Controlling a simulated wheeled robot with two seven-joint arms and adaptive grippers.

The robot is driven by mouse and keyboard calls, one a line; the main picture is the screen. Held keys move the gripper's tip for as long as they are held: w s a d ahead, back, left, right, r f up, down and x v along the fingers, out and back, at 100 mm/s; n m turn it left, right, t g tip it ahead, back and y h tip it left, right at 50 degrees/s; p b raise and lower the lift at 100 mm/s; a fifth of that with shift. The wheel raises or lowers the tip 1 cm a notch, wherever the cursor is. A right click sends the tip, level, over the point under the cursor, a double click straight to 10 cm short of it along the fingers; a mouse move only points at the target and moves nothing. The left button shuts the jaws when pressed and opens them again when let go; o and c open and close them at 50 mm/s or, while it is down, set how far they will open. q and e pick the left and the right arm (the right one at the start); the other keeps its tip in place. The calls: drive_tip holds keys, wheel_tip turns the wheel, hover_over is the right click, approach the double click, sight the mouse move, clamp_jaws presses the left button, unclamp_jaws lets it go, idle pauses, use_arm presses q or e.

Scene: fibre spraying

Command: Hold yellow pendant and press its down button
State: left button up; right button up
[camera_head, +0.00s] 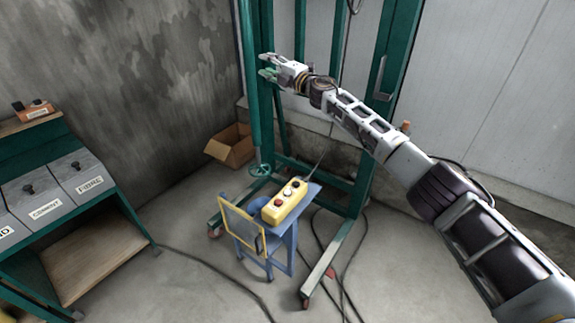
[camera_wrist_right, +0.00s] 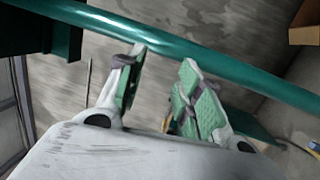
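The yellow pendant (camera_head: 286,202) lies on a small blue stand (camera_head: 292,234) in the lower middle of the head view. A red button and darker and pale round buttons show on its top face; I cannot read which is down. My right gripper (camera_head: 266,64) is high above and behind it, near the green post, well apart from the pendant. In the right wrist view the right gripper (camera_wrist_right: 163,57) has its green-padded fingers spread with nothing between them. A small yellow piece at that view's right edge is too cut off to identify. My left gripper is not in view.
A green steel frame (camera_head: 262,110) rises behind the pendant; its tube (camera_wrist_right: 210,60) crosses close beyond my right fingertips. A cardboard box (camera_head: 231,146) sits by the wall. Labelled bins (camera_head: 80,175) stand on a green bench at left. Cables lie on the floor.

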drive_tip(key=s+a+f+n+g+y, duration=0.1)
drive_tip(key=s+a+f+n+g, duration=0.1)
drive_tip(key=s+a+n+g, duration=0.4)
drive_tip(key=s+a+f+n+g+h, duration=0.3)
drive_tip(key=s+a+f+g+h, duration=0.1)
drive_tip(key=s+f, duration=0.5)
drive_tip(key=s+d+f+m+g+h, duration=0.2)
drive_tip(key=s+d+f+m+h, duration=0.1)
drive_tip(key=d+f+h, duration=0.2)
drive_tip(key=s+d+f+m+g+h, duration=0.1)
drive_tip(key=s+d+f+m+h, duration=0.2)
drive_tip(key=d+f+h, duration=0.3)
drive_tip(key=shift+s+d+f+g, duration=0.45)
drive_tip(key=shift+d+f, duration=0.9)
drive_tip(key=shift+d, duration=1)
